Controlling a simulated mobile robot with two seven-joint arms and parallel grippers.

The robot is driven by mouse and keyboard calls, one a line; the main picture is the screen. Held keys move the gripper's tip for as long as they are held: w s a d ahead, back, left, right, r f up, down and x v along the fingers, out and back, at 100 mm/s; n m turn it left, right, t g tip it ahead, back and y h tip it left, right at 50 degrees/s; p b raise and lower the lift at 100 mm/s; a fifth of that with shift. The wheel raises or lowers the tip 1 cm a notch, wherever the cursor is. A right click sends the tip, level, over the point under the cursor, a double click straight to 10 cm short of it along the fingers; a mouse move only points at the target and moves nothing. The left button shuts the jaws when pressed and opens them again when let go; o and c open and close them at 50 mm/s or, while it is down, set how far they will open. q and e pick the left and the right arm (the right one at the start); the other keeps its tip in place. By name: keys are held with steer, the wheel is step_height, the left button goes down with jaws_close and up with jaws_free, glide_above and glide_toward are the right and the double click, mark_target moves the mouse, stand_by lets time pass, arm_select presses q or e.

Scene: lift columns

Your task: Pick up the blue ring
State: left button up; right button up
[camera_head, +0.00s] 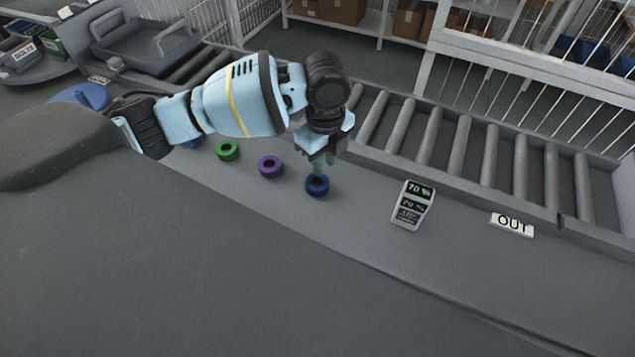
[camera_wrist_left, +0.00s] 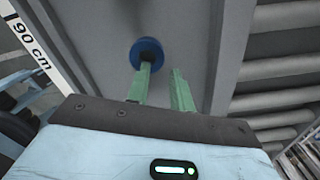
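The blue ring (camera_head: 317,190) lies flat on the grey worktop, at the right end of a row with a purple ring (camera_head: 270,172) and a green ring (camera_head: 228,155). My left gripper (camera_head: 323,168) points down just above the blue ring, its green fingers apart with nothing between them. In the left wrist view the blue ring (camera_wrist_left: 146,43) is beyond the left fingertip, which overlaps its near edge. The other finger of the gripper (camera_wrist_left: 162,72) is off to the ring's right. I cannot tell whether the fingertip touches the ring. My right gripper is not in view.
A roller conveyor (camera_head: 430,140) runs behind the worktop. A small display (camera_head: 412,205) and an OUT sign (camera_head: 512,224) are to the right. A grey tray (camera_head: 150,45) is at the back left. A bit of something blue shows beneath my left arm. The front worktop is clear.

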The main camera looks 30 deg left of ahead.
mark_target(323, 177)
arm_select(q)
step_height(323, 177, down, 4)
steer(key=shift+s+f, duration=0.1)
steer(key=shift+f, duration=0.05)
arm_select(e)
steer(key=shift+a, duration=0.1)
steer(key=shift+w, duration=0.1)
arm_select(q)
jaws_close()
steer(key=shift+r, duration=0.8)
step_height(323, 177, up, 2)
steer(key=shift+s+r, duration=0.1)
steer(key=shift+r, duration=0.05)
steer(key=s+a, duration=0.2)
steer(key=s, duration=0.2)
steer(key=s+a, duration=0.2)
steer(key=s, duration=0.3)
steer(key=s+a+r, duration=0.1)
steer(key=s+a, duration=0.1)
steer(key=s, duration=0.3)
steer(key=shift+s+a+r+p, duration=0.1)
steer(key=shift+s+a+p, duration=0.05)
steer(key=shift+a+p, duration=0.2)
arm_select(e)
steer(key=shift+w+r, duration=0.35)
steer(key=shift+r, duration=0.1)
